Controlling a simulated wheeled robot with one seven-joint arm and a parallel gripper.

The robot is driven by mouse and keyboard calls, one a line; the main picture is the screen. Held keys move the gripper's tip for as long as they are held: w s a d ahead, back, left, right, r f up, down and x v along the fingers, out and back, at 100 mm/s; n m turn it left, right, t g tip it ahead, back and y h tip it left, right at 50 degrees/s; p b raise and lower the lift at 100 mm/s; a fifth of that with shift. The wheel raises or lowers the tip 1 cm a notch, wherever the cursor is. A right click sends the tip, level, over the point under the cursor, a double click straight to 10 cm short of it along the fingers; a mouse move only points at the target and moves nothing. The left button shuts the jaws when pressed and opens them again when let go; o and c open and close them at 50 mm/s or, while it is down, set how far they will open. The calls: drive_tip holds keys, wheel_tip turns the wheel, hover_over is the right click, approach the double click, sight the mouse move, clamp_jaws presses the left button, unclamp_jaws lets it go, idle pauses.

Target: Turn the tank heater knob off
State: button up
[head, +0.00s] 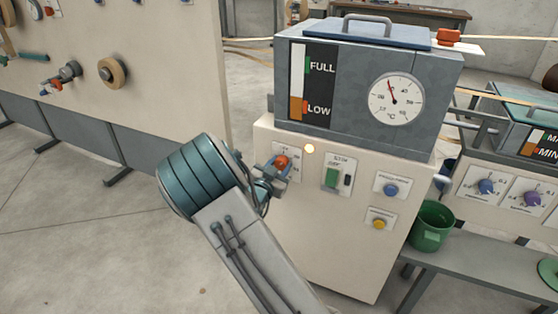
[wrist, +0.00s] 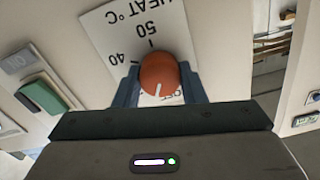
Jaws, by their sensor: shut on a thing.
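The tank heater knob (head: 282,161) is orange-red and round, on the front panel of the cream cabinet under the grey tank. In the wrist view the knob (wrist: 158,72) sits on a white plate (wrist: 105,38) marked "HEAT °C", with 40 and 50 readable. Its white pointer line points toward the bottom of that picture, away from 50, toward lettering partly covered by my gripper. My gripper (head: 275,171) is shut on the knob, with one blue-grey finger on each side of it in the wrist view (wrist: 160,90).
A small lamp (head: 309,149) glows above the panel. Right of the knob are a green switch (head: 332,178), a blue button (head: 391,190) and a yellow button (head: 379,223). The tank's dial (head: 396,99) is above. A green bucket (head: 432,226) stands to the right.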

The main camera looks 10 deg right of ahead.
drive_tip(key=n+p, duration=0.3)
drive_tip(key=n, duration=0.2)
drive_tip(key=shift+n, duration=0.4)
drive_tip(key=shift+p, duration=0.3)
drive_tip(key=o, duration=1)
drive_tip(key=p+v, duration=0.1)
drive_tip(key=v, duration=1.3)
drive_tip(key=shift+w, duration=0.1)
